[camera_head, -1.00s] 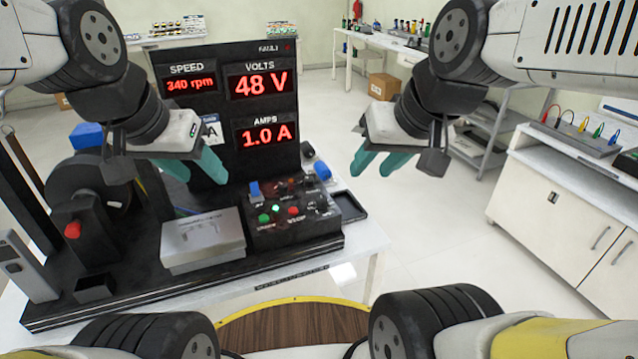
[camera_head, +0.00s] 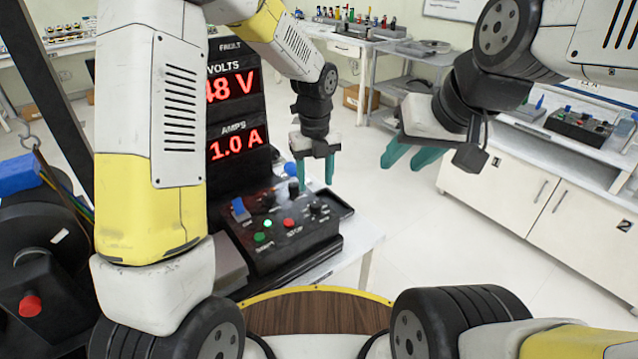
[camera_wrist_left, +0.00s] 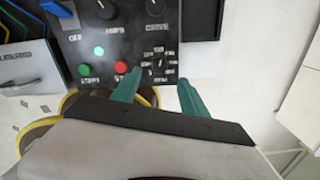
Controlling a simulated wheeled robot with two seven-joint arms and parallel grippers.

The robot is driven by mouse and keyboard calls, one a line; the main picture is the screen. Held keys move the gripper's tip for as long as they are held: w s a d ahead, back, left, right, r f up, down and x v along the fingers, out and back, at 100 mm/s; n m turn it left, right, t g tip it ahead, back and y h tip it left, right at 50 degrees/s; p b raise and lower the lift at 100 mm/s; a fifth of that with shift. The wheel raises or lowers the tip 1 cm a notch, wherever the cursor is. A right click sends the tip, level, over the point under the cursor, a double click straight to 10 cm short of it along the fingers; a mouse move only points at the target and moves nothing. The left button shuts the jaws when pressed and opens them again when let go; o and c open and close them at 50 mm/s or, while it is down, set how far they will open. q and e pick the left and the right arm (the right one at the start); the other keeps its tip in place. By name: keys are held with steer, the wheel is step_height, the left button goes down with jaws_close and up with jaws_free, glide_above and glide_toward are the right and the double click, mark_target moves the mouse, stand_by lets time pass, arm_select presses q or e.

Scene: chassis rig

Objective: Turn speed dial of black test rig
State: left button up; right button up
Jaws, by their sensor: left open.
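The black test rig (camera_head: 285,255) has a sloped control panel. A small black dial (camera_head: 317,208) with marks around it sits at the panel's right side; its label is too small to read. In the left wrist view this dial (camera_wrist_left: 158,66) lies just beyond and between the fingertips. My left gripper (camera_head: 316,180) is open, pointing down above the panel's right end, apparently apart from the dial. Its teal fingers also show in the left wrist view (camera_wrist_left: 160,84). My right gripper (camera_head: 404,160) is open and empty, in the air farther right.
Near the dial are a green button (camera_wrist_left: 84,70), a red button (camera_wrist_left: 121,67), black knobs (camera_wrist_left: 107,8) and a blue switch (camera_head: 240,209). The display (camera_head: 236,115) reads 48 V and 1.0 A. White cabinets (camera_head: 570,190) stand right, with open floor between.

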mark_target(315, 204)
arm_select(q)
step_height(315, 204, down, 8)
steer(key=shift+r, duration=0.2)
jaws_close()
stand_by(0.4)
